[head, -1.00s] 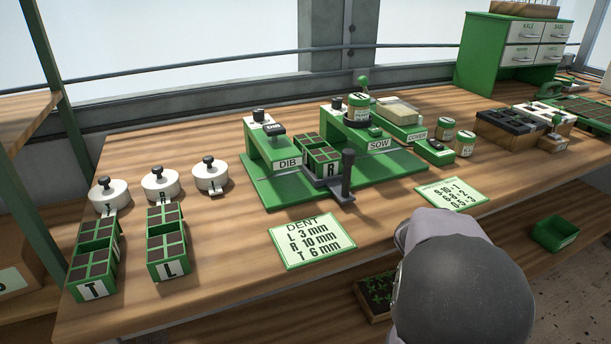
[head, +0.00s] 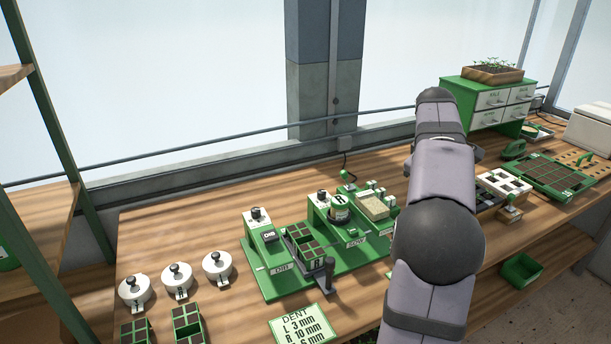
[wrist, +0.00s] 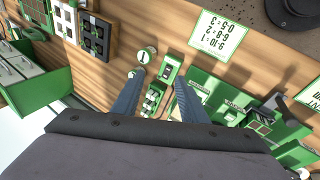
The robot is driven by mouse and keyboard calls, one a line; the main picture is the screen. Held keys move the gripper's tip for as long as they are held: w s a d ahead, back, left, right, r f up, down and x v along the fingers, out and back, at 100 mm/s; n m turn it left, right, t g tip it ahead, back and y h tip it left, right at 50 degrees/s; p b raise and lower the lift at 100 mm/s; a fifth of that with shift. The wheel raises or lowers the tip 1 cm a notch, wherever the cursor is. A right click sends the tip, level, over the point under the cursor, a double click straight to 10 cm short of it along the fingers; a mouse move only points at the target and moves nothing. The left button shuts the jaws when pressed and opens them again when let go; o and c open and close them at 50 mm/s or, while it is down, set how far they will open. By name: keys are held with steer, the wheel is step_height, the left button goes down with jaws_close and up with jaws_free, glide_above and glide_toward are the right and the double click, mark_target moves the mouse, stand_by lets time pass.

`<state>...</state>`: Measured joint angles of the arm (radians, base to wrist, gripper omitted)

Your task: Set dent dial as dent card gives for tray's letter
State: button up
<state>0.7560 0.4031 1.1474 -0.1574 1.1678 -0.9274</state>
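The dent card (head: 300,324) lies at the bottom of the head view, partly cut off; it reads L 3 mm, R 10 mm, and a 6 mm line. The tray (head: 305,250) sits in the green seeder and bears the letter R. The dent dial (head: 257,215) is a white plate with a black knob on top of the DIB station (head: 270,250); its setting is too small to read.
The SOW station (head: 330,225) stands right of the tray. White knobbed weights (head: 177,279) and two more trays (head: 187,324) are at left. A number card (wrist: 221,38) and a small jar (wrist: 150,52) lie near my fingers in the wrist view. A drawer cabinet (head: 500,100) stands behind.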

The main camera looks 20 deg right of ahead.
mark_target(255, 209)
steer(key=w+a+n+y+p, duration=0.1)
steer(key=w+a+p, duration=0.1)
steer(key=w+a, duration=0.2)
steer(key=w+a+n+y+p, duration=0.1)
steer(key=w+a+p, duration=0.1)
steer(key=w+a, duration=0.3)
steer(key=w+a+n+t+y+p, duration=0.1)
steer(key=w+a+y+p, duration=0.1)
steer(key=w+a, duration=0.3)
steer(key=shift+a+f+n+p, duration=0.2)
steer(key=shift+f+n+p, duration=0.15)
steer(key=shift+p, duration=0.2)
steer(key=w+a+f+n+y+p, duration=0.1)
steer(key=w+a+n+y+p, duration=0.2)
steer(key=a, duration=0.6)
steer(key=w+a+f+n+y+p, duration=0.1)
steer(key=w+a+p, duration=0.3)
steer(key=a, duration=0.6)
steer(key=shift+g, duration=0.3)
steer(key=shift+w+p+x, duration=0.2)
steer(key=shift+p+x, duration=0.5)
steer(key=shift+x, duration=1.2)
steer(key=shift+w+p+x, duration=0.2)
steer(key=shift+p+x, duration=0.45)
steer(key=shift+x, duration=1.2)
steer(key=shift+d, duration=0.2)
jaws_close()
